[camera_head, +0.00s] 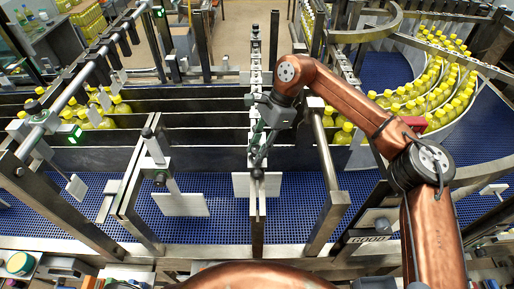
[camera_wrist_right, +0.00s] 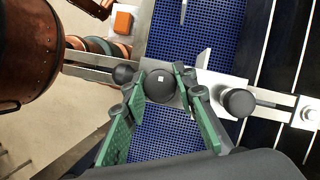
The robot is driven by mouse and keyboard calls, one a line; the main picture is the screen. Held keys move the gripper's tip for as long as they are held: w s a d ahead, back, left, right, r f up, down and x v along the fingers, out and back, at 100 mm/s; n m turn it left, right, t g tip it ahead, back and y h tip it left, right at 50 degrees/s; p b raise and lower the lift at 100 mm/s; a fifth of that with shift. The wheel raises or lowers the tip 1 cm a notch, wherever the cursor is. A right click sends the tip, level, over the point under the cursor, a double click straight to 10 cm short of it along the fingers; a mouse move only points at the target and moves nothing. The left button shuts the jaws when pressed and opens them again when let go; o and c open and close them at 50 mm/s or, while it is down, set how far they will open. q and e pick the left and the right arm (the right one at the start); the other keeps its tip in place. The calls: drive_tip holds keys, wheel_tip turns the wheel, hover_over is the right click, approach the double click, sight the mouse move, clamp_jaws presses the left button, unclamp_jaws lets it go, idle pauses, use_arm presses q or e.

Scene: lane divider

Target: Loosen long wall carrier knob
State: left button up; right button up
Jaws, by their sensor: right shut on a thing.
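My right arm comes in from the right in the head view, and my right gripper (camera_head: 259,158) points down at the carrier bar in the middle of the lanes. A round black knob (camera_head: 257,173) sits at its fingertips. The knob sits on a pale metal carrier plate (camera_wrist_right: 215,87). The underside of the knob is hidden. My left gripper is not in view.
Another black knob (camera_wrist_right: 238,102) stands close to the right of the fingers, and a smaller one (camera_wrist_right: 123,74) to the left. Metal posts and white plates (camera_head: 180,205) stand over the blue conveyor (camera_head: 220,225). Yellow-capped bottles (camera_head: 440,100) fill the curved lane at right.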

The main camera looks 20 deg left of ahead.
drive_tip(key=shift+f, duration=0.15)
drive_tip(key=o, duration=1.2)
drive_tip(key=shift+c, duration=0.2)
drive_tip(key=v, duration=1.2)
drive_tip(key=shift+a, duration=0.15)
